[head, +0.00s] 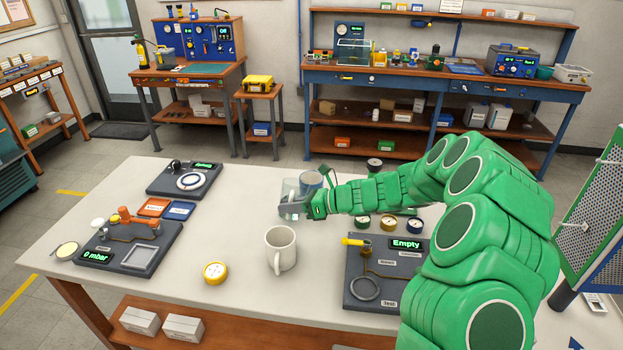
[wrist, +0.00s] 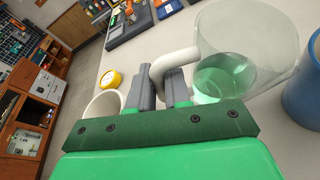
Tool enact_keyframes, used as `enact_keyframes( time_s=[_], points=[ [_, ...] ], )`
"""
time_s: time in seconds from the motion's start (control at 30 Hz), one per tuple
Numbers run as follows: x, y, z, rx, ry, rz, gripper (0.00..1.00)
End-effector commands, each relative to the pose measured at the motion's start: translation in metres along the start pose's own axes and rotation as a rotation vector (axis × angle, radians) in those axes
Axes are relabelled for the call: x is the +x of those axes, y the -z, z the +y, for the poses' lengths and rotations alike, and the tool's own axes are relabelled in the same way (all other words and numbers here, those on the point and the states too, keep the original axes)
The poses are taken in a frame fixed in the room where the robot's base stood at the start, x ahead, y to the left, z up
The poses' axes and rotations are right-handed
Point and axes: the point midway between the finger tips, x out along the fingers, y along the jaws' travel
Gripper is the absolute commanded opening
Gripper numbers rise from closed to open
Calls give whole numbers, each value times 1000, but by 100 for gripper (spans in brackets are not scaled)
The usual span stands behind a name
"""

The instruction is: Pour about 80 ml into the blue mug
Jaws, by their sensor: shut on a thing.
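My gripper (head: 294,209) is shut on the white handle (wrist: 172,62) of a clear jug (head: 289,188). In the wrist view the jug (wrist: 262,30) holds some pale green liquid (wrist: 222,80) in its lower part. It looks roughly upright. The blue mug (head: 311,179) stands just behind and right of the jug in the head view, partly hidden by the jug and my gripper. It also shows at the right edge of the wrist view (wrist: 303,100). The inside of the blue mug cannot be seen.
A white mug (head: 281,249) stands in front of my gripper, with a yellow gauge (head: 215,272) to its left. A test panel (head: 362,292) reading "Empty" lies to the right. Another panel (head: 141,254) and a scale-like unit (head: 186,178) lie left.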

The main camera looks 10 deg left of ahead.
Motion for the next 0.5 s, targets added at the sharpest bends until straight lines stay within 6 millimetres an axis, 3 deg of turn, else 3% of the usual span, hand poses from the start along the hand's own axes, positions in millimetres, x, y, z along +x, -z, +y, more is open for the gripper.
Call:
enact_keyframes(
  time_s=[0.5],
  points=[
    [-31,-60,-16,293,-120,-105,0]
  ],
)
